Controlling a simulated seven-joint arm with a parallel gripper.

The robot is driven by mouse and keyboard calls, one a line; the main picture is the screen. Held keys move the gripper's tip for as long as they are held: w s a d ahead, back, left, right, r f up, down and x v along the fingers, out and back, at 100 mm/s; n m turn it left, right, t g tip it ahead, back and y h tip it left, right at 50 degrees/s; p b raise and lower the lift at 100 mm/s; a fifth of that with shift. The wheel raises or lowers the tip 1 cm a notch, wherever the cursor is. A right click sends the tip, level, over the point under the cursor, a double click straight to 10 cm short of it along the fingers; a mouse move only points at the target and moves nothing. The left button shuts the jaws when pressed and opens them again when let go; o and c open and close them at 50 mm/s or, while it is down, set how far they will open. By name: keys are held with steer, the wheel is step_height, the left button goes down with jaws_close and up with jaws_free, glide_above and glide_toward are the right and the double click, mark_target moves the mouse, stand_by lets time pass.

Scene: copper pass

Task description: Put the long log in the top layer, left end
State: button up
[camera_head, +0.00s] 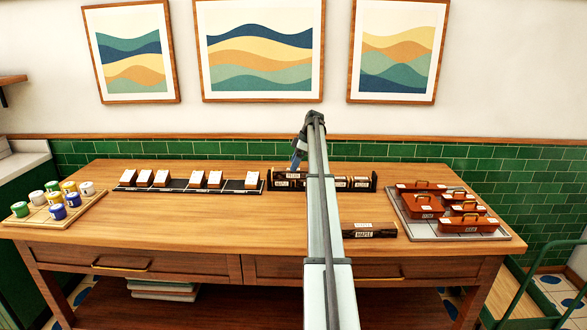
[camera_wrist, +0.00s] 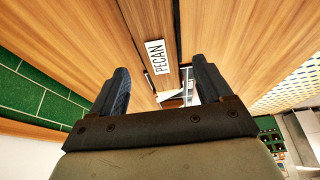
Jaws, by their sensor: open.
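A dark rack (camera_head: 374,183) with labelled logs stands at the back middle of the table, partly hidden by my arm. A log with a white label (camera_head: 290,175) lies at its left end, higher than the labelled ends to the right. My gripper (camera_head: 298,163) is above this left end. In the wrist view my gripper (camera_wrist: 162,82) is open, its two fingers apart, with a brown wooden log labelled PECAN (camera_wrist: 155,57) in line with the gap between them. I cannot tell whether the fingers touch it. I cannot tell which log is the long one.
A dark piece labelled MAPLE (camera_head: 370,233) lies right of my arm. A black strip with white blocks (camera_head: 190,183) is left of the rack. Paint jars (camera_head: 58,202) stand on a board at far left; red boxes (camera_head: 423,206) stand on a tray at right. The table front is clear.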

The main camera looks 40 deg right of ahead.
steer(key=v, duration=1)
